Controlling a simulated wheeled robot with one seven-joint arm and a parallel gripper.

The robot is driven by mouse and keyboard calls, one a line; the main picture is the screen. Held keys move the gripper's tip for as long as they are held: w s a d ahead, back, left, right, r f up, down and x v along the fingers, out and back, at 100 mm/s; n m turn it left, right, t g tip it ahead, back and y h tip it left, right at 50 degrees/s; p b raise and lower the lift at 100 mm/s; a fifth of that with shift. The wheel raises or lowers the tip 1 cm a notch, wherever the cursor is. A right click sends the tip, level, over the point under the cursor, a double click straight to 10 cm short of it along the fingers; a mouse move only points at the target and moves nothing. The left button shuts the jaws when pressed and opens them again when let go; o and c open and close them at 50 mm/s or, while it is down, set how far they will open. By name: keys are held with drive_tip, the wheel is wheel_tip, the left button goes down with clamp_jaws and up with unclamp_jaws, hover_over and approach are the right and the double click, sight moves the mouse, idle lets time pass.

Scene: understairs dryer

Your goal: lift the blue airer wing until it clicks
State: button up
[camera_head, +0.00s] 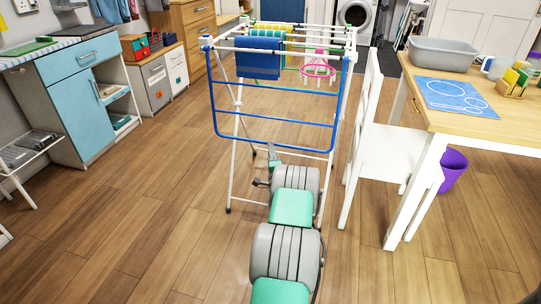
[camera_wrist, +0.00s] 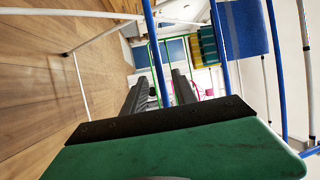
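The blue airer wing (camera_head: 271,119) hangs down at the near end of the white-legged airer (camera_head: 238,118), with a few crossbars between its side rails. My gripper (camera_head: 271,150) is low at the wing's bottom bar, near its middle. In the wrist view the two dark fingers of my gripper (camera_wrist: 160,82) stand apart. A blue bar of the wing (camera_wrist: 155,40) shows in the gap between them; I cannot tell how deep it sits there. Neither finger is seen pressing on it. The wing's hinge catch is too small to make out.
A blue towel (camera_head: 258,58) and a pink hanger ring (camera_head: 318,68) hang on the airer above. A white chair (camera_head: 372,150) and wooden table (camera_head: 480,95) stand close on the right. A blue cabinet (camera_head: 75,98) is at left, with open floor between it and the airer.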

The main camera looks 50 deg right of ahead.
drive_tip(key=b+x, duration=0.2)
drive_tip(key=x, duration=0.5)
drive_tip(key=shift+d, duration=0.4)
drive_tip(key=shift+r, duration=0.15)
drive_tip(key=shift+c, duration=0.5)
clamp_jaws()
